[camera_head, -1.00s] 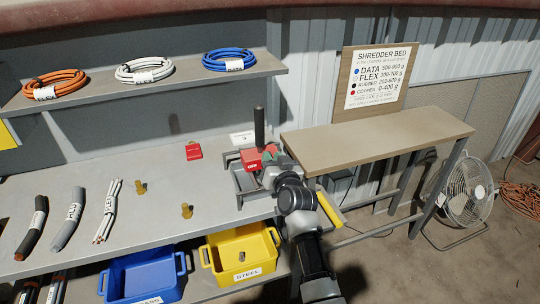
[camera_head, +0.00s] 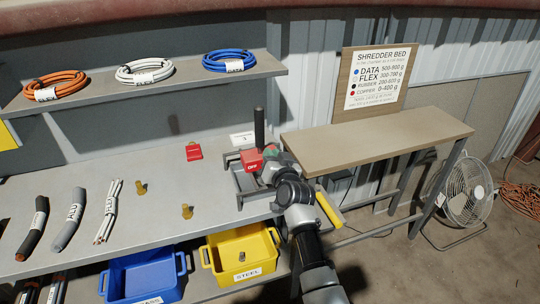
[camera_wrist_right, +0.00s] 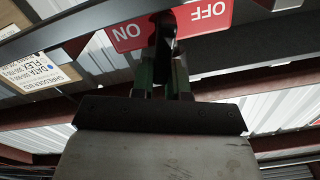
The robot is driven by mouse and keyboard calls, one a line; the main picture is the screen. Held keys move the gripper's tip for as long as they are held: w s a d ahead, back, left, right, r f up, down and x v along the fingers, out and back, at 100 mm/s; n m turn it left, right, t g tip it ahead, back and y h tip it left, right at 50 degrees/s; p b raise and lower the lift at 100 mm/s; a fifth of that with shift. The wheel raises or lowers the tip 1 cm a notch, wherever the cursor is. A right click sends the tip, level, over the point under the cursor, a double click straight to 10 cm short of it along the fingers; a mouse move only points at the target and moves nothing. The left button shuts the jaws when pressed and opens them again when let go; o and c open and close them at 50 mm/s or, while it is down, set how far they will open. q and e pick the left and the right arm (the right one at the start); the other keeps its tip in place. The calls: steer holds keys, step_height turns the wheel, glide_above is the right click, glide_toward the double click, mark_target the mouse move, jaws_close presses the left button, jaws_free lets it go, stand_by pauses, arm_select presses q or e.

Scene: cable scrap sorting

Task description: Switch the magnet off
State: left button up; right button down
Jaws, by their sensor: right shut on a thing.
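The magnet unit is a red block (camera_head: 251,160) with a white OFF marking, in a grey metal frame on the bench's right end. A black upright post (camera_head: 259,128) rises behind it. My right gripper (camera_head: 267,158) is at the block's right side. In the right wrist view a red plate (camera_wrist_right: 132,34) carries ON at left and OFF at right, upside down. The gripper (camera_wrist_right: 166,62) is shut on a dark lever (camera_wrist_right: 166,28) between the two words. The lever's exact position is hard to tell. My left gripper is not in view.
Right of the magnet is a tan table (camera_head: 380,133) with a shredder sign (camera_head: 378,78). Blue (camera_head: 145,277) and yellow (camera_head: 240,250) bins are below the bench. Cable pieces, brass-coloured parts and a red tag (camera_head: 193,152) lie on the bench. A fan (camera_head: 466,190) stands at right.

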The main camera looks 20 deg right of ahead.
steer(key=m, duration=0.2)
steer(key=d+f+m, duration=0.1)
steer(key=m, duration=0.1)
steer(key=shift+d, duration=0.2)
steer(key=c, duration=1.4)
jaws_free()
steer(key=s, duration=1)
steer(key=shift+s+d, duration=0.25)
steer(key=shift+s, duration=0.15)
